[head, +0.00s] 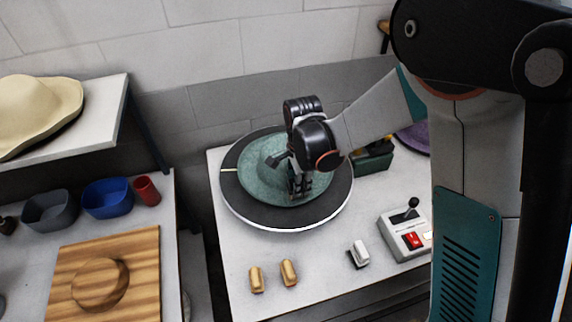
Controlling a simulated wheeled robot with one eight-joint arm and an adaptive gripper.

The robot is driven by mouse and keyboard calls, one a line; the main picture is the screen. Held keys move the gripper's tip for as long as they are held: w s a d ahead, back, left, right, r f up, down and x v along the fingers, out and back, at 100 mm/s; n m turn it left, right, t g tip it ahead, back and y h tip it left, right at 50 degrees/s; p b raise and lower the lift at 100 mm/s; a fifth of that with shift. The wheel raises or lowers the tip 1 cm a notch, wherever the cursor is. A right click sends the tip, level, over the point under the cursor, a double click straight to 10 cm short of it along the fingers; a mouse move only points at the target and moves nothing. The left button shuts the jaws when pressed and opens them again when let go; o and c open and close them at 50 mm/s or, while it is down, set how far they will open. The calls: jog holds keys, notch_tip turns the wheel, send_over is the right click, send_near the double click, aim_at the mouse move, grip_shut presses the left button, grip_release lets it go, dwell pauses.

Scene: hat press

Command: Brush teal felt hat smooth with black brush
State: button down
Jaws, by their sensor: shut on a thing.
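The teal felt hat (258,184) lies brim down on a round dark turntable with a pale rim (240,212) on the white table. My gripper (297,188) is over the right part of the hat, pointing down, and hides part of its crown and brim. It is shut on a dark thing, which looks like the black brush (276,159); a dark piece shows at the left of the gripper against the crown. I cannot tell whether the brush touches the felt.
A control box (406,232) with a lever and red button stands at the right. Two brass pieces (288,273) and a white-and-black piece (358,254) lie in front. A dark green box (374,160) and a purple item (415,137) are behind. A cream hat (35,110) sits on the left shelf.

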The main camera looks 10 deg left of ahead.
jog(key=shift+f+b, duration=0.65)
jog(key=shift+f, duration=0.1)
dwell(0.5)
jog(key=shift+r, duration=0.15)
dwell(0.7)
jog(key=shift+s+f+b, duration=0.1)
jog(key=shift+f+b, duration=0.15)
jog(key=shift+b, duration=0.5)
dwell(1.2)
